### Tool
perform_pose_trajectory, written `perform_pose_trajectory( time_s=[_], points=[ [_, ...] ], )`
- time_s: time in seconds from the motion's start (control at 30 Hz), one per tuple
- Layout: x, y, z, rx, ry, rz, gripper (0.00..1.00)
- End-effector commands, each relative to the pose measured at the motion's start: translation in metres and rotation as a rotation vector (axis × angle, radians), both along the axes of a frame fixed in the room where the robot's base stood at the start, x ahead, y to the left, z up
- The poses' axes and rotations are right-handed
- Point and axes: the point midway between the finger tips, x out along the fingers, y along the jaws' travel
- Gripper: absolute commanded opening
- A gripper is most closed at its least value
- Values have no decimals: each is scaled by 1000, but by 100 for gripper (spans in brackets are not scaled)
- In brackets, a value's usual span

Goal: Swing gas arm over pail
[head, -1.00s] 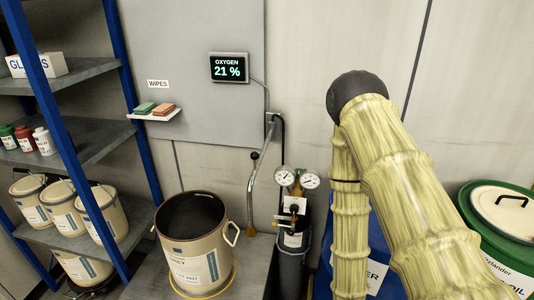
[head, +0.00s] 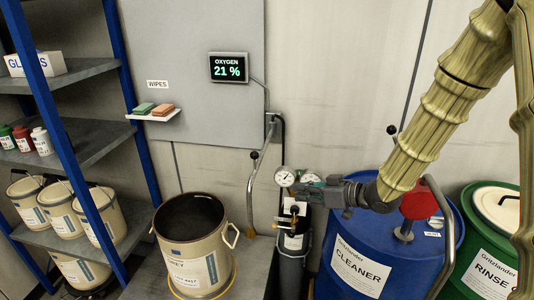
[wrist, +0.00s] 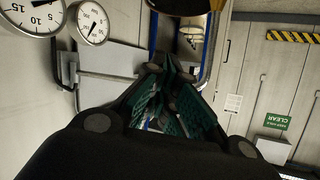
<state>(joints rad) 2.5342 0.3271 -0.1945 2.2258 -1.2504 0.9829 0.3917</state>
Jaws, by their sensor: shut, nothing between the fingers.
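The gas arm (head: 250,195) is a thin grey metal tube hung from a wall bracket. It has a black knob (head: 254,155) and a brass-coloured lower tip. It hangs to the right of the pail (head: 194,245), not over it. The pail is beige, open and upright on the grey bench, with a dark inside. My gripper (head: 308,183) is right of the gas arm, apart from it, at the height of the gauges and partly covering the right one. In the wrist view its teal-padded fingers (wrist: 165,92) are together and empty.
A black gas cylinder (head: 292,262) with gauges (head: 285,177) stands close to my gripper. A blue cleaner drum (head: 380,250) with a red-topped pump (head: 418,203) and a green drum (head: 490,265) stand right. Shelves with pails are left. Space above the open pail is clear.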

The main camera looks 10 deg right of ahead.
Motion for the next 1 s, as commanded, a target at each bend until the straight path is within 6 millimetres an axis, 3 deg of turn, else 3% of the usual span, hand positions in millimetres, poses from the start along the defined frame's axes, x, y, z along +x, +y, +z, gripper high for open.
perform_pose_trajectory(
  time_s=[0.03,0.2,0.4,0.6,1.0],
  points=[
    [3,-3,21,6,-40,26,0],
    [1,-12,77,16,-144,122,0],
    [-7,-20,121,13,-222,205,0],
    [-12,-23,136,11,-248,237,0],
    [-11,-22,136,9,-248,240,0]
  ],
)
